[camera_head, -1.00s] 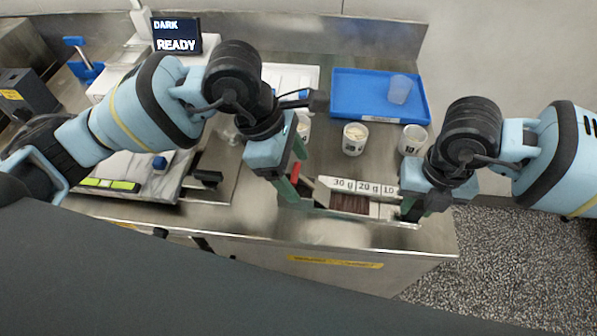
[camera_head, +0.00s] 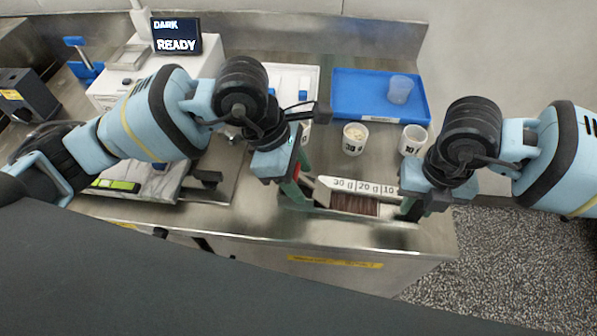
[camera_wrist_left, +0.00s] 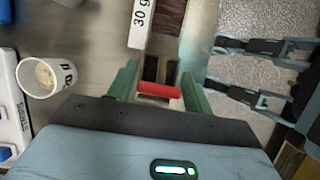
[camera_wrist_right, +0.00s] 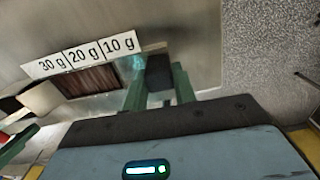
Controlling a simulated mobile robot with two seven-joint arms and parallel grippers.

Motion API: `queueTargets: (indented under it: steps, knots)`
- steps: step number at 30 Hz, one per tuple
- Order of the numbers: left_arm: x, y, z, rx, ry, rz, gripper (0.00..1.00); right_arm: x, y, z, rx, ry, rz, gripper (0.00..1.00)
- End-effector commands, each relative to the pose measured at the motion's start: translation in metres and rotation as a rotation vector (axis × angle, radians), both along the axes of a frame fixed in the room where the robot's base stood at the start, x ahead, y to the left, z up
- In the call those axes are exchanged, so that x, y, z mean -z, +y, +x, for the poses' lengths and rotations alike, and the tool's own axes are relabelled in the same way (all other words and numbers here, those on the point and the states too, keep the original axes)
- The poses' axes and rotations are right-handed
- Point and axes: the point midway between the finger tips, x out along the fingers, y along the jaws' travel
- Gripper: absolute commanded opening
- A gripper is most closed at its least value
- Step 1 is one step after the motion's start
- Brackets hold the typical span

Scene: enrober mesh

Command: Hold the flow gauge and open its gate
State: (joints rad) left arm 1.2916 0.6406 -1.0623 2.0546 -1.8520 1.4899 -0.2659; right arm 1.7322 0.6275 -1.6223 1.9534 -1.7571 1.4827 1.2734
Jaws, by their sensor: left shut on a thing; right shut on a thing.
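The flow gauge (camera_head: 355,204) is a long pale box near the counter's front edge, with a strip marked 30 g, 20 g, 10 g and a brown-filled window. My left gripper (camera_head: 297,190) is at its left end; in the left wrist view its fingers (camera_wrist_left: 160,85) are shut on the red gate tab (camera_wrist_left: 159,90). My right gripper (camera_head: 408,205) is at the other end; in the right wrist view its fingers (camera_wrist_right: 158,85) are shut on a dark grip block (camera_wrist_right: 158,72) of the gauge. The fingertips are partly hidden in the head view.
Behind the gauge stand a cup marked 30 (camera_head: 355,138) with pale contents and a cup marked 10 (camera_head: 413,140). A blue tray (camera_head: 350,95) holds a translucent cup (camera_head: 400,89). A screen (camera_head: 177,37) reads DARK, READY. The counter's front edge is close to the gauge.

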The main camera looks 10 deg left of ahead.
Motion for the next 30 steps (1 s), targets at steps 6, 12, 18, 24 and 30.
queueTargets:
  steps: [6,12,18,24,30]
  knots:
    - [0.007,0.005,-0.002,-0.004,-0.002,-0.142,0.28,-0.001,0.000,0.000,-0.001,-0.002,0.001,0.00]
    - [0.011,0.008,-0.002,-0.002,-0.012,-0.294,0.28,0.000,0.001,0.000,-0.001,-0.002,0.001,0.00]
    - [0.012,0.009,-0.001,0.000,-0.021,-0.363,0.28,0.000,0.001,0.000,-0.001,-0.002,0.002,0.00]
    - [0.012,0.009,-0.001,0.000,-0.023,-0.367,0.28,0.000,0.001,0.000,-0.001,-0.001,0.002,0.00]
    - [0.013,0.009,-0.001,0.000,-0.023,-0.366,0.63,0.000,0.001,0.000,0.000,-0.001,0.002,0.00]
